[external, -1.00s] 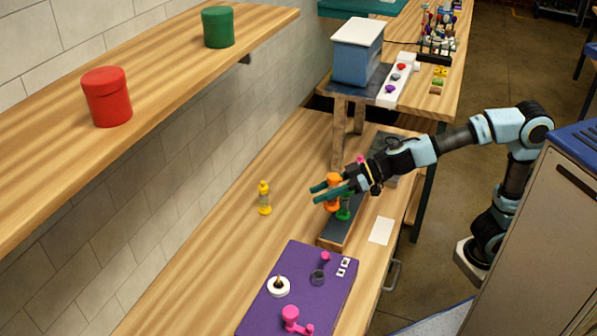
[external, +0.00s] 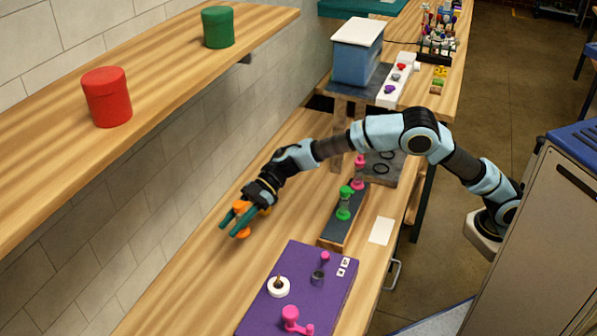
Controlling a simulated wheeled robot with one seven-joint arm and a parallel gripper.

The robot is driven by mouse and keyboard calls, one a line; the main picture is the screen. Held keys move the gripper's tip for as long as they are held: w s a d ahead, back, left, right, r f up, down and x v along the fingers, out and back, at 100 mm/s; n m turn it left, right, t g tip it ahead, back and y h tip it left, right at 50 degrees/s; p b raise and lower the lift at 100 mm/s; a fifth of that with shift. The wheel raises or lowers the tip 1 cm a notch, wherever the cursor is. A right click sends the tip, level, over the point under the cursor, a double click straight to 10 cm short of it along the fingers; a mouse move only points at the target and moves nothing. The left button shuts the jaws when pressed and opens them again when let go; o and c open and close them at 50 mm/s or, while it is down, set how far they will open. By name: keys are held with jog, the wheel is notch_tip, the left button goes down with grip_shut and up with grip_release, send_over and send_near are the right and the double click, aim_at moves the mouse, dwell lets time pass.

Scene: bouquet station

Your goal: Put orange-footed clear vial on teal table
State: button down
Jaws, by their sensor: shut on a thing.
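The orange-footed vial (external: 243,235) is between the fingers of my gripper (external: 232,224), which is shut on it. Its orange top and orange foot show above and below the fingers; the clear middle is mostly hidden. It is upright or nearly so, low over the wooden bench (external: 205,285) near the tiled wall; I cannot tell whether it touches the bench. A teal tabletop (external: 348,9) shows at the far top of the view, cut by the frame edge.
A green-footed vial (external: 344,205) and a pink one (external: 358,172) stand on a dark raised strip (external: 336,228). A yellow vial is mostly hidden behind my gripper. A purple mat (external: 262,315) with small items lies in front. A shelf (external: 150,75) overhangs left.

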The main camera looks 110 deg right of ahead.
jog(key=shift+w+f+n+y+p, duration=0.3)
jog(key=shift+f, duration=0.4)
notch_tip(320, 180, down, 10)
jog(key=shift+a+f+p, duration=0.1)
jog(key=shift+f+p, duration=0.15)
jog(key=shift+p, duration=0.75)
jog(key=shift+f, duration=0.15)
jog(key=c, duration=0.5)
grip_release()
jog(key=shift+f, duration=0.1)
jog(key=shift+r, duration=0.25)
jog(key=b+v, duration=0.2)
jog(key=v, duration=1)
jog(key=shift+w+r+b, duration=0.1)
jog(key=shift+w+b, duration=0.05)
jog(key=shift+b, duration=0.25)
